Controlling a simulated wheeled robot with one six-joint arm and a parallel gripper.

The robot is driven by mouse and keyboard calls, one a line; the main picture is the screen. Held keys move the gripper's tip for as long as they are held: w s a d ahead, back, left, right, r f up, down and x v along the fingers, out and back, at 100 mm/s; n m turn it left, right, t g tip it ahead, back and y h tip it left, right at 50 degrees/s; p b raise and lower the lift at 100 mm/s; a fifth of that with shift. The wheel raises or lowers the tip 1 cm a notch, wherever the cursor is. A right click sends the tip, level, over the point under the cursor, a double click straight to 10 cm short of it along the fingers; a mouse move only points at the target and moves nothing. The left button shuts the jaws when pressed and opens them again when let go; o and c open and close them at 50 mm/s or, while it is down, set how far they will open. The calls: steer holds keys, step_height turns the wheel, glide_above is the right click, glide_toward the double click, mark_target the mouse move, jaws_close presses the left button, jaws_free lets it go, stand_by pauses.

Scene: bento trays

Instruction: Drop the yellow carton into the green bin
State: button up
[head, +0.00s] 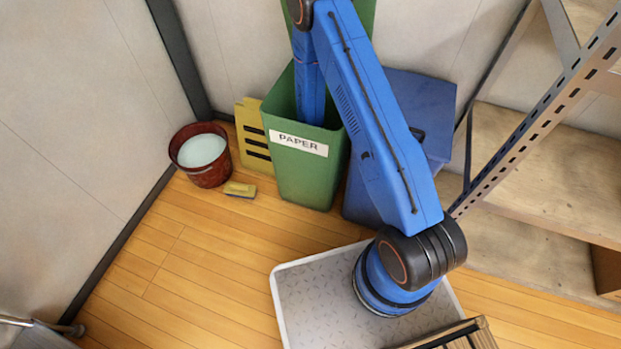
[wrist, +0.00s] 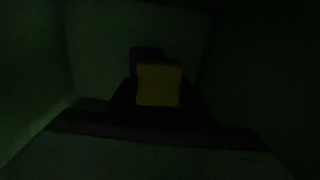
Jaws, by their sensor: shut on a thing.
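The green bin (head: 304,178) stands against the back wall with its lid raised and a white PAPER label on its front. My arm reaches down through its open top, so my gripper is hidden in the head view. The wrist view is very dark and shows dim green walls around. There my gripper (wrist: 158,90) is shut on the yellow carton (wrist: 158,85), which sits between the dark fingers. A dim purple shape (wrist: 145,54) shows just beyond the carton; I cannot tell what it is or whether they touch.
A blue bin (head: 425,95) stands right of the green one. To the left are a yellow folded panel (head: 252,138), a red bucket (head: 207,176) with pale liquid, and a sponge (head: 240,189). A metal shelf (head: 540,170) stands at right.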

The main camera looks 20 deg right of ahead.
steer(key=shift+f, duration=2.1)
steer(key=shift+f, duration=0.25)
steer(key=o, duration=1)
step_height(320, 180, up, 13)
steer(key=shift+f, duration=0.1)
